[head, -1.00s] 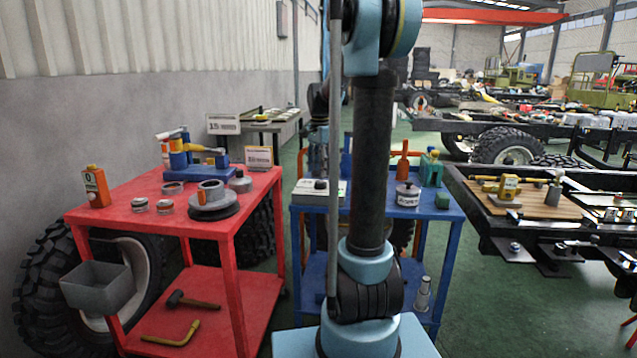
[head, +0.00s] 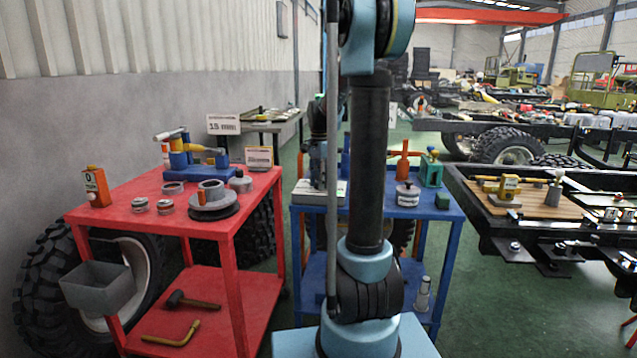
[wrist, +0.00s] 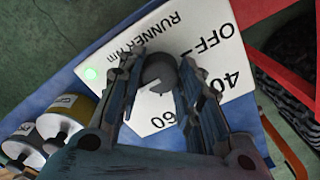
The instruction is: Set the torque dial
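The torque dial (wrist: 160,72) is a dark grey round knob on a white panel (wrist: 205,22) printed OFF, 40, 60 and RUNNER Nm. A green light glows on the panel's left. My gripper (wrist: 161,64) is open, with one finger on each side of the knob; whether the fingers touch it I cannot tell. The knob's exact pointing is unclear between the fingers. In the head view, the control box (head: 337,193) sits on the left of the blue cart's top (head: 385,211). My gripper hangs down over it, partly behind my arm.
A pot with a knobbed lid (head: 407,195) and a green block (head: 442,201) stand right of the box. A red cart (head: 150,224) with discs and tools is to the left. In the wrist view, two lidded pots lie close to my left finger.

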